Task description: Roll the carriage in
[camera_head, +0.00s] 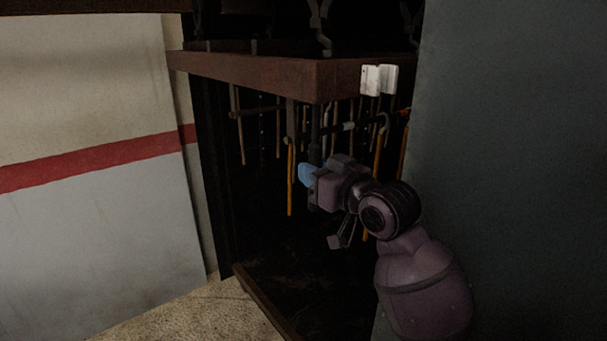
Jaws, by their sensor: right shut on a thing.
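A dark hanging rack, which looks like the carriage, sits under a reddish-brown beam (255,72) in the camera_head view. A dark upright bar (316,130) runs down from the beam towards my right gripper (309,178). My right gripper comes in from the lower right and is shut at the bar's lower end. A light blue piece (306,173) shows at its fingertips; I cannot tell whether it is a fingertip or part of the held thing. The grasp itself is mostly hidden in shadow. My left gripper is not in view.
Several long sticks, some orange (290,180), hang under the beam. A white block (379,79) is on the beam's right end. A grey panel (510,150) bounds the right side. A low edge strip (265,303) crosses the floor; bare floor (200,315) lies to its left.

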